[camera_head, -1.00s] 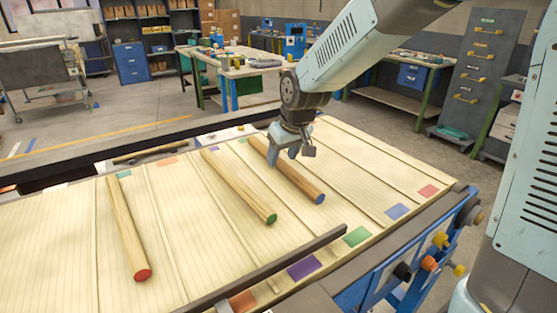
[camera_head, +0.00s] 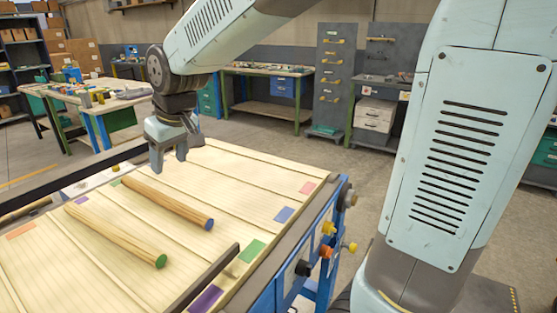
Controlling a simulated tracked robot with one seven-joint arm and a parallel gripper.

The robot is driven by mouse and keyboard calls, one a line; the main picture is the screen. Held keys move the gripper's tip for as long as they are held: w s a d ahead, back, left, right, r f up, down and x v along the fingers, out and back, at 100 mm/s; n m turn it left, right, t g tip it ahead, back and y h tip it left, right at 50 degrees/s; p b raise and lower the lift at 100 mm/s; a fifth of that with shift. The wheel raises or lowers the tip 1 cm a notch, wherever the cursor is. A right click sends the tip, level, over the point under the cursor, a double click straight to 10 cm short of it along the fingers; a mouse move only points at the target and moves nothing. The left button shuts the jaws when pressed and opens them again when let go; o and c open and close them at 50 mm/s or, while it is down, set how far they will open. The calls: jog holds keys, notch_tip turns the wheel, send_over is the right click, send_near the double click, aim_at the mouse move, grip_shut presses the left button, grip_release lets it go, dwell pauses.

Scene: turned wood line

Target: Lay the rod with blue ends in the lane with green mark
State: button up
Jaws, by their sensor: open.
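The rod with blue ends (camera_head: 168,203) lies flat on the slatted wooden board. It appears to lie along the lane with the green mark (camera_head: 252,251), its near blue end pointing toward that mark. A second green mark shows at the lane's far end (camera_head: 115,182). My gripper (camera_head: 168,166) is open and empty. It hangs above and behind the rod, with its fingers pointing down and apart from the rod in the picture.
The rod with green ends (camera_head: 115,236) lies in the lane to the left, with a purple mark (camera_head: 205,299). Lanes with blue (camera_head: 284,214) and red (camera_head: 307,187) marks on the right look empty. A dark bar (camera_head: 205,277) crosses the near left side.

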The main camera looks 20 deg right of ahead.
jog(key=s+d+r+m+t+h, duration=0.1)
jog(key=s+d+m, duration=0.2)
jog(key=s+d, duration=0.5)
jog(key=s+d+r+m+h, duration=0.1)
jog(key=s+d+m, duration=0.3)
jog(key=s+d, duration=0.5)
jog(key=d, duration=0.7)
jog(key=shift+s+d+r+t+h, duration=0.15)
jog(key=shift+r+t+h, duration=0.15)
jog(key=shift+t, duration=0.1)
